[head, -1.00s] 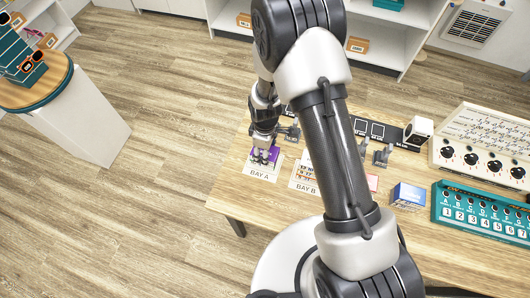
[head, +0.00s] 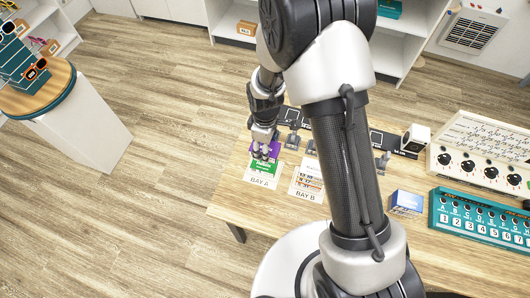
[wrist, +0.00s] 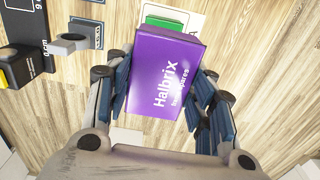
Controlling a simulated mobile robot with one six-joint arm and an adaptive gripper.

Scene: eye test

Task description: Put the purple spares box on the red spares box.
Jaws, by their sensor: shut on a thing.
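The purple spares box (wrist: 165,72) is between the two fingers of my gripper (wrist: 158,95) in the wrist view, its lettered face towards the camera. My gripper (head: 263,152) is shut on it. In the head view parts of the purple box (head: 276,148) show around the fingers, above the BAY A card (head: 261,181). A green box (head: 263,167) sits on that card, just below the purple box in the picture; its edge also shows in the wrist view (wrist: 163,22). I do not see the red spares box in the current views; my arm covers part of the table.
The BAY B card (head: 308,178) lies right of BAY A. Grey fixtures (head: 293,138) stand behind the cards.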

